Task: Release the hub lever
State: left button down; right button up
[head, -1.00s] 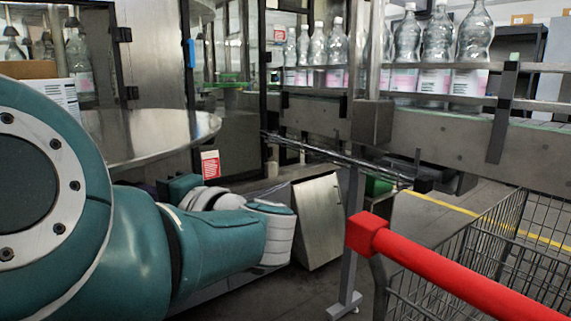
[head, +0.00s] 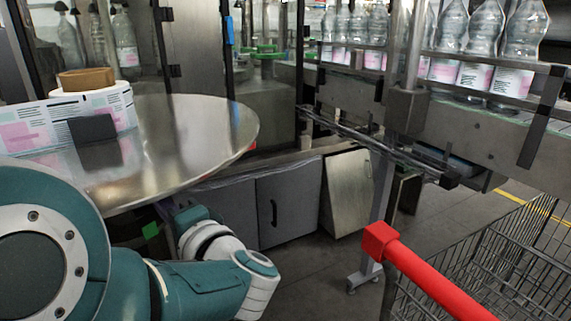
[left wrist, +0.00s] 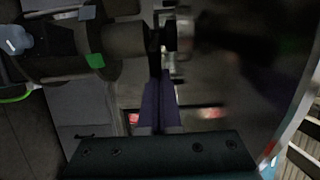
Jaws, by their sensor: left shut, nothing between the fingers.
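In the left wrist view, a dark shaft (left wrist: 125,40) and a greyer round part (left wrist: 184,35) lie in line under the disc. A thin dark upright piece (left wrist: 155,48) between them may be the hub lever; the picture is too dark to be sure. My left gripper (left wrist: 160,84) is shut and empty, its purple fingers pointing up at this piece, just below it in the picture. I cannot tell whether they touch. In the head view my left arm reaches under the round metal disc (head: 205,135), and the fingers are hidden. My right gripper is not in view.
A label reel (head: 60,125) with a cardboard core stands on the disc. A conveyor (head: 475,130) carries several bottles at the right. A red-handled wire cart (head: 510,265) stands front right. Grey cabinet doors (head: 288,203) are below the disc. Open floor lies between cabinet and cart.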

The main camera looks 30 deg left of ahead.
pick_arm(q)
jog(key=shift+s+a+r+p, duration=0.1)
jog(key=shift+s+a+p, duration=0.05)
jog(key=shift+s+p, duration=0.4)
jog(key=shift+s+a+r+p, duration=0.1)
jog(key=shift+s+a+p, duration=0.05)
jog(key=shift+s+p, duration=0.35)
jog(key=s+a+m+t+h+p, duration=0.3)
jog(key=s+a+t+p, duration=0.3)
jog(key=s, duration=0.5)
jog(key=shift+s+a+f+m+t+p, duration=0.15)
jog(key=shift+a+f+m+t+p, duration=0.25)
jog(key=shift+a+m, duration=0.45)
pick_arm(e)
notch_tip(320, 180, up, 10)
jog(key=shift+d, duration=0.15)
